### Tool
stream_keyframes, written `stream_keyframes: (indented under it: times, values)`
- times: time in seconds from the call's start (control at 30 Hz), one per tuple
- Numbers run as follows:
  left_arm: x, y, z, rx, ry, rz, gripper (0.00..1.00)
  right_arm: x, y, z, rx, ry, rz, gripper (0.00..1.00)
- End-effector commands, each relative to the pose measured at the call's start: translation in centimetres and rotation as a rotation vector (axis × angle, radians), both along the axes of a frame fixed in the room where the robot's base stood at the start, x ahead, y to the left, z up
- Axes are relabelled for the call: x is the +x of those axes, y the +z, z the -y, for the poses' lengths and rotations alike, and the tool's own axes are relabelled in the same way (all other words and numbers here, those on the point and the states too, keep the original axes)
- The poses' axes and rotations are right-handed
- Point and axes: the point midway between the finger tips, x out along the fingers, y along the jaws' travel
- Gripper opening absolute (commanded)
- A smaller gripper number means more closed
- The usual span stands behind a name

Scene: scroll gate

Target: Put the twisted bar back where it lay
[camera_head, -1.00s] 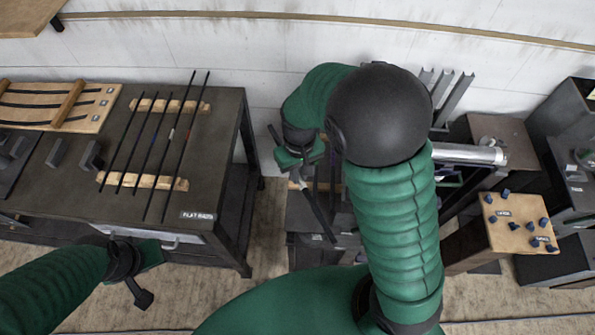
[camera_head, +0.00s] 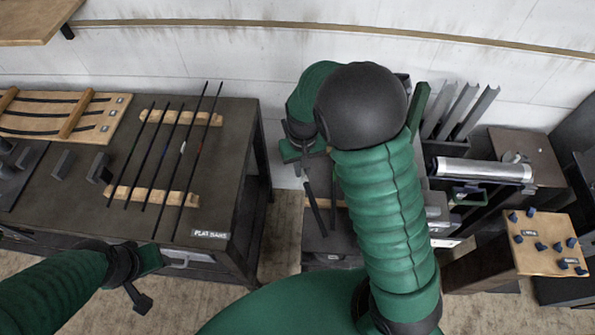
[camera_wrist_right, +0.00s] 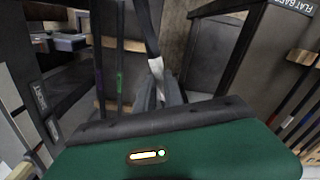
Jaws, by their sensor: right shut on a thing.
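My right gripper (camera_head: 308,172) is partly hidden by its own arm in the head view. It is shut on a dark, thin bar (camera_head: 315,210), taken as the twisted bar, which slants down over the low dark bench. In the right wrist view the bar (camera_wrist_right: 147,30) runs up and away from between the gripper fingers (camera_wrist_right: 160,92), with a whitish band near the grip. The twist itself is too small to make out. My left gripper (camera_head: 139,299) is empty at the lower left, off the bench; its jaw opening is unclear.
The low bench (camera_head: 330,243) has a wooden rest strip; two dark bars (camera_wrist_right: 120,60) with green and purple marks stand beside the held bar in the wrist view. The flat-bars table (camera_head: 225,165) is left. A metal cylinder (camera_head: 483,170) and a knob board (camera_head: 545,245) are right.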

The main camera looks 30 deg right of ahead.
Motion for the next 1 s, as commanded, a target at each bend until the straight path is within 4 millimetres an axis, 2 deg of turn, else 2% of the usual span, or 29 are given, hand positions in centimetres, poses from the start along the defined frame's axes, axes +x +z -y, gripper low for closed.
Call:
stream_keyframes:
  times: [0.3, 0.5, 0.77, 1.0]
  values:
    - [0.0, 0.1, 0.0, 0.0, 0.0, 0.0, 0.42, 3.3, -3.5, 4.9, -0.001, -0.221, 0.001, 0.0]
    - [0.0, 0.1, 0.0, 0.0, 0.0, 0.0, 0.42, 4.7, -5.9, 8.0, 0.006, -0.362, 0.003, 0.0]
    - [0.0, -0.4, 0.0, 0.0, 0.0, 0.0, 0.42, 5.0, -7.1, 8.6, 0.007, -0.395, 0.004, 0.0]
    - [0.0, -2.3, 0.0, 0.0, 0.0, 0.0, 0.42, 5.0, -9.3, 8.6, 0.007, -0.393, 0.003, 0.0]
